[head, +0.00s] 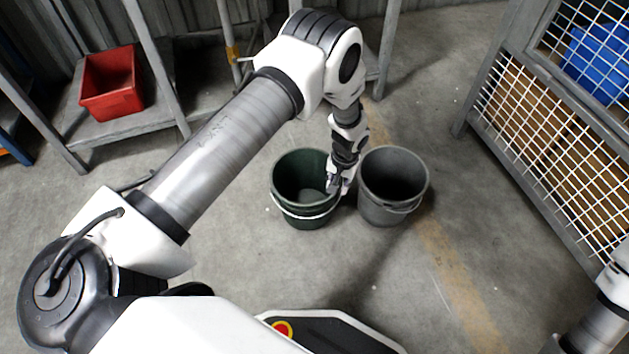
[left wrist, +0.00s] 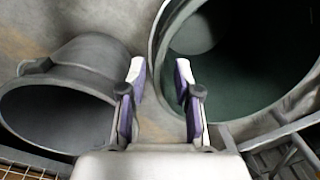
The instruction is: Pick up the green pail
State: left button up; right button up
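The dark green pail (head: 284,205) stands upright on the floor, with its pale handle hanging around its front. It also shows at the right in the left wrist view (left wrist: 245,90), where I see down into its open mouth. My left gripper (head: 340,186) points down at the pail's right rim, between it and a grey pail. In the left wrist view the left gripper's two fingers (left wrist: 160,95) are apart with nothing held between them. The right finger overlaps the green pail's rim in view; I cannot tell whether it touches. My right gripper is out of view.
The grey pail (head: 382,208) stands close to the right of the green one and shows at the left wrist view's left (left wrist: 90,62). A red bin (head: 112,85) sits on a rack's low shelf. A mesh cage (head: 530,110) stands at right. Front floor is clear.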

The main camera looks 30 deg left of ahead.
pick_arm(q)
jog(key=f+b, duration=0.1)
jog(key=f, duration=0.1)
jog(key=f+b, duration=0.2)
jog(key=f, duration=0.1)
jog(key=a+f+b, duration=0.1)
jog(key=f+b, duration=0.1)
jog(key=f, duration=0.1)
jog(key=shift+w, duration=0.2)
jog(key=shift+r, duration=0.25)
grip_shut()
